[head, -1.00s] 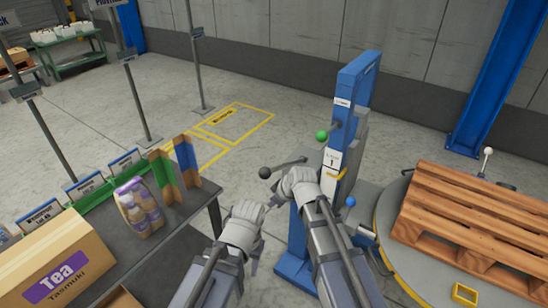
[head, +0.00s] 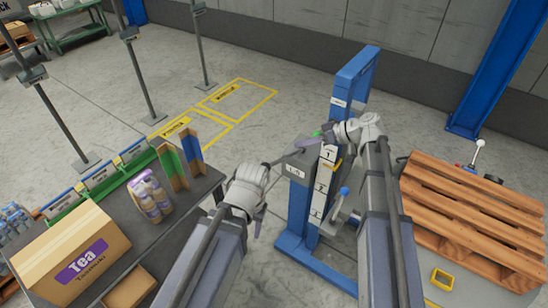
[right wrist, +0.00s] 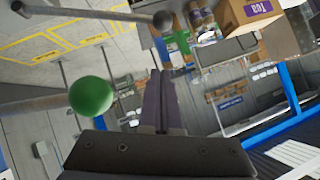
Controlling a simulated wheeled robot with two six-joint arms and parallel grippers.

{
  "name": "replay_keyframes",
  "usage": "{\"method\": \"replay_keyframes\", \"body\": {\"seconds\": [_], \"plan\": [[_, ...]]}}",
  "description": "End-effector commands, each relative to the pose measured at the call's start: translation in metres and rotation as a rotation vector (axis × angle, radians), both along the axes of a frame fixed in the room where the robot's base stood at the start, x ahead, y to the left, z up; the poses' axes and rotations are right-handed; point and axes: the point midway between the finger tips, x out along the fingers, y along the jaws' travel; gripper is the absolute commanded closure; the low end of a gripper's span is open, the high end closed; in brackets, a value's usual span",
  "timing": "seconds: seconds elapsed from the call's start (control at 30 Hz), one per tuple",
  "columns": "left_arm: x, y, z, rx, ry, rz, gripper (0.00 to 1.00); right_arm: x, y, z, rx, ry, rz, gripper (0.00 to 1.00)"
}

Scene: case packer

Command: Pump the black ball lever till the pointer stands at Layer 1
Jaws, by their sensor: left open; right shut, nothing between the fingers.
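A blue post (head: 298,222) carries a white scale (head: 322,180) marked 1, 2 and 3 from the top. A yellow pointer (head: 337,165) sits close to the 1, at about its lower edge. The lever's rod (head: 283,160) runs left from the post; its end is hidden by my left gripper (head: 262,180), which is open beside it. My right gripper (head: 322,137) is shut and empty beside the green ball (head: 316,133), which also shows in the right wrist view (right wrist: 91,97).
A blue ball (head: 344,190) stands lower on the post. A wooden pallet (head: 475,215) lies at the right. A dark table (head: 200,205) with a Tea box (head: 75,255), bottles (head: 150,196) and dividers stands at the left. Floor beyond the post is clear.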

Motion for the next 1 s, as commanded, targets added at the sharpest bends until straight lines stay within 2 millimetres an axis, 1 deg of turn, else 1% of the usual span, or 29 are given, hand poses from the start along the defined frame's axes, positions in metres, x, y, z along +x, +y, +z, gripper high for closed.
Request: {"method": "replay_keyframes", "body": {"seconds": [0.17,0.27,0.73,0.8,1.0], "plan": [[0.0,0.0,-0.003,0.0,0.0,0.0,0.5,0.001,0.003,-0.003,-0.001,0.001,0.0,1.0],[0.0,0.0,-0.01,0.0,0.0,0.0,0.5,0.004,0.01,-0.01,-0.001,-0.001,0.001,1.0],[0.0,0.0,-0.063,0.0,0.0,0.002,0.5,0.03,0.084,-0.063,-0.002,-0.001,0.002,1.0],[0.0,0.0,-0.072,0.0,0.0,0.002,0.5,0.025,0.085,-0.072,-0.002,0.001,0.0,1.0],[0.0,0.0,-0.086,0.0,0.0,0.002,0.5,0.02,0.091,-0.087,-0.002,0.0,-0.001,1.0]]}}
